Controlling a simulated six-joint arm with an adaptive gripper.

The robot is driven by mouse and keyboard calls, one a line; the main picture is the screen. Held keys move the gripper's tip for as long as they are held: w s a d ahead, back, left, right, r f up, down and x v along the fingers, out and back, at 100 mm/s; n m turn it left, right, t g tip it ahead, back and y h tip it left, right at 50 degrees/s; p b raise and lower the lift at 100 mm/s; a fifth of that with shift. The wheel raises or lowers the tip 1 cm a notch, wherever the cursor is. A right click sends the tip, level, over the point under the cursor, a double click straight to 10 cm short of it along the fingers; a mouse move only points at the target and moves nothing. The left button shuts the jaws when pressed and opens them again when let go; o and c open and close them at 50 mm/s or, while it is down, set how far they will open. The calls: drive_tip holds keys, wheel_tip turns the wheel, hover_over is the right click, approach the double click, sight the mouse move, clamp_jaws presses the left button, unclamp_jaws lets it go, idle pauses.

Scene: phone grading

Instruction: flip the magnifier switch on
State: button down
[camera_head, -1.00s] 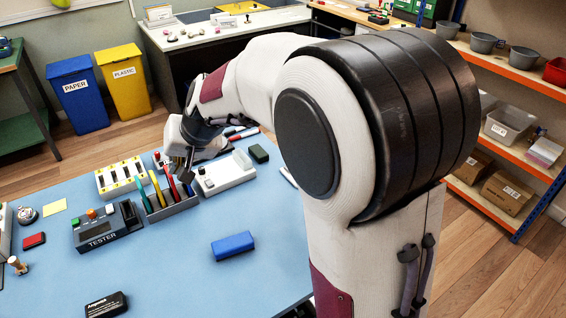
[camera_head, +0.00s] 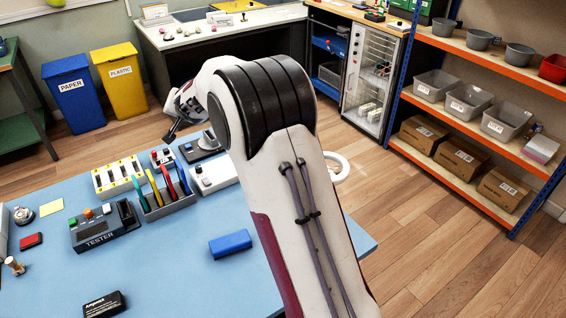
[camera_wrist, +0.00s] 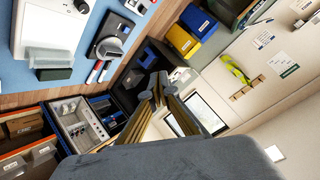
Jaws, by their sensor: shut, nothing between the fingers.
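A white ring (camera_head: 338,165), which looks like the magnifier's head, shows just right of my arm in the head view. My arm hides what lies between it and the bench. A white box (camera_head: 216,175) with dark knobs stands on the blue bench; I cannot tell whether it is the magnifier's base. My gripper (camera_head: 170,138) is up past the far edge of the bench, pointing down-left, apart from both things. In the wrist view its fingers (camera_wrist: 160,84) are shut and empty.
A pen rack (camera_head: 165,203), a tester (camera_head: 104,230) and a blue block (camera_head: 230,243) are on the bench. A dark grey device (camera_head: 203,146) stands at its far edge. Bins (camera_head: 122,80) and a shelf rack (camera_head: 470,115) stand beyond.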

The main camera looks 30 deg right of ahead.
drive_tip(key=w+d+f+m+g+h, duration=0.15)
drive_tip(key=d+f+m+h, duration=0.25)
drive_tip(key=d, duration=0.5)
drive_tip(key=w+d+f+m+g+h, duration=0.1)
drive_tip(key=w+d+f+m+h, duration=0.25)
drive_tip(key=d, duration=0.45)
drive_tip(key=s+d+f+m+g, duration=0.1)
drive_tip(key=s+f+g, duration=0.1)
drive_tip(key=s+g, duration=0.3)
drive_tip(key=s+d+f+m+g+h, duration=0.1)
drive_tip(key=s+g, duration=0.4)
drive_tip(key=s, duration=0.6)
drive_tip(key=shift+d+f, duration=0.35)
drive_tip(key=shift+f, duration=0.35)
